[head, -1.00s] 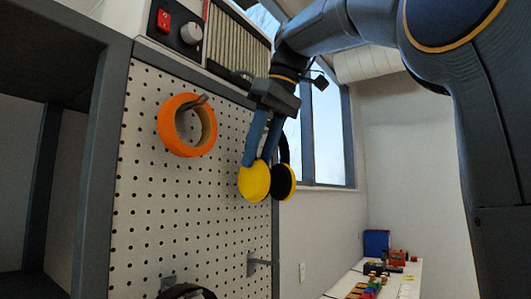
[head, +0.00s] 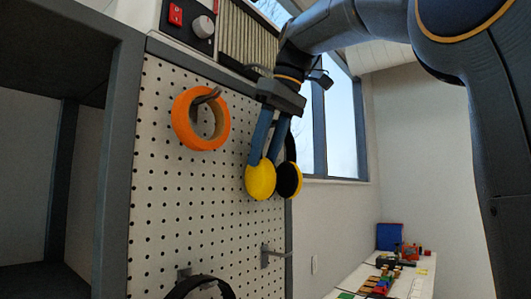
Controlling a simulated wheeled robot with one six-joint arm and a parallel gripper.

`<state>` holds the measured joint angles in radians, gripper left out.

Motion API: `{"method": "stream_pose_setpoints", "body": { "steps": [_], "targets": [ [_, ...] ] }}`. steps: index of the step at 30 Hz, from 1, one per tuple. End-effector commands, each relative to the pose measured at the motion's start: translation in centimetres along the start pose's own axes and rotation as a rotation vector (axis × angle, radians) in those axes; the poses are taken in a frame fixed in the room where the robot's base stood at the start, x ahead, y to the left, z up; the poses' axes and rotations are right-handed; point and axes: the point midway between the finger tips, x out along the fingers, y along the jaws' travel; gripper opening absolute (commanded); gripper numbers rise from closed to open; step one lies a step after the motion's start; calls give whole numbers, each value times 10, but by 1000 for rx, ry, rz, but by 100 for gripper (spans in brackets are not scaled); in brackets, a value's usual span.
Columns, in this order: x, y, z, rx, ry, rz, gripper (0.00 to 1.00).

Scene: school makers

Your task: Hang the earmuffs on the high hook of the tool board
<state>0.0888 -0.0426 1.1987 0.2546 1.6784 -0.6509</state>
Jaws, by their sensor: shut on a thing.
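The earmuffs (head: 260,181) have yellow cups with dark inner pads and a dark band. My gripper (head: 267,150) is shut on them, and they hang from its fingers in front of the right part of the tool board (head: 165,215). The board is a white pegboard in a grey frame. One hook (head: 207,97) high on the board carries an orange ring. A lower hook (head: 272,252) at the right is bare. Another hook (head: 184,272) is at the bottom, near a dark round thing. The exact grip on the band is partly hidden by the fingers.
The orange ring (head: 181,122), like a tape roll, hangs left of the earmuffs. A dark round object (head: 203,288) is cut off at the bottom edge. A box with a red switch (head: 175,14) stands above the board. A white table (head: 345,293) with small coloured things is at lower right.

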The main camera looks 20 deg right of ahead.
Motion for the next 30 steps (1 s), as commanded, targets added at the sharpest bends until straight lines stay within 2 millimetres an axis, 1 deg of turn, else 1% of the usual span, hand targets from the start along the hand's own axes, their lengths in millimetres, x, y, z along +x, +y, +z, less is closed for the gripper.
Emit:
{"method": "stream_pose_setpoints", "body": {
  "steps": [5,6,8,9,10,23,26,30],
  "targets": [
    [0,0,0,0,1,1,7],
    [0,0,0,0,1,1,37],
    [0,0,0,0,1,0,47],
    [0,0,0,0,1,0,54],
    [0,0,0,0,1,0,57],
    [-2,1,0,2,1,2,57],
    [-11,2,0,2,2,3,57],
    [-32,1,0,1,3,4,57]
  ]
}}
